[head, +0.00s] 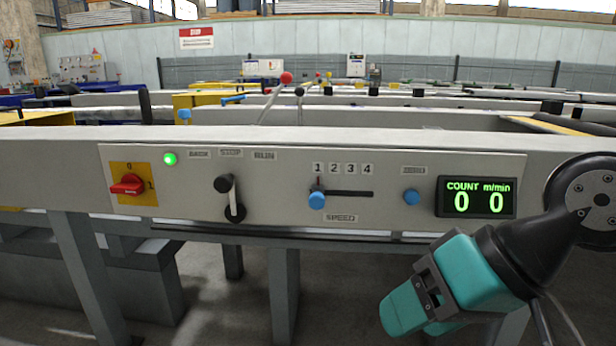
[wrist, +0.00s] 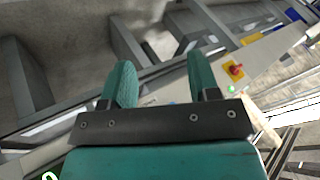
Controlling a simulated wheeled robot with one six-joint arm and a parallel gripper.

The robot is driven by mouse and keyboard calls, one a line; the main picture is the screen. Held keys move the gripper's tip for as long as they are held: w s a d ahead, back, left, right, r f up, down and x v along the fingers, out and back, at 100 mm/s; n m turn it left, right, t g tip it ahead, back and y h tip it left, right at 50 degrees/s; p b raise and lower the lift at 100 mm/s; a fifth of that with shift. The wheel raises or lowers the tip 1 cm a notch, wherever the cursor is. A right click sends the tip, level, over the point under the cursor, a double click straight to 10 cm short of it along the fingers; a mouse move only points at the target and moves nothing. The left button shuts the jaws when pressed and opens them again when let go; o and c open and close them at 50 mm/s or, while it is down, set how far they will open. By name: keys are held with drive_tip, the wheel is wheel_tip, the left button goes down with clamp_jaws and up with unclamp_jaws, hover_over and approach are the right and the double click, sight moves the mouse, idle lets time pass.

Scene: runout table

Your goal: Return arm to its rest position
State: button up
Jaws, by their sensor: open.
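My gripper (head: 405,312) is at the lower right of the head view, in front of and below the control panel, pointing down and to the left. Its two teal fingers also show in the wrist view (wrist: 162,82), spread apart with nothing between them. My arm comes in from the right edge, beside the display. The control panel (head: 280,170) runs along the front of the table; the gripper appears apart from its controls.
The panel carries a red switch (head: 128,185), lit green lamp (head: 170,159), black lever (head: 229,197), blue speed slider (head: 317,200), blue zero button (head: 411,197) and a display (head: 476,197) reading 0 and 0. Grey table legs (head: 283,295) stand below. Open floor (head: 215,310) lies between them.

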drive_tip(key=s+d+r+n+g+h+p, duration=0.3)
drive_tip(key=s+n+p, duration=0.1)
drive_tip(key=s, duration=0.1)
wheel_tip(320, 180, up, 37)
drive_tip(key=p, duration=3.6)
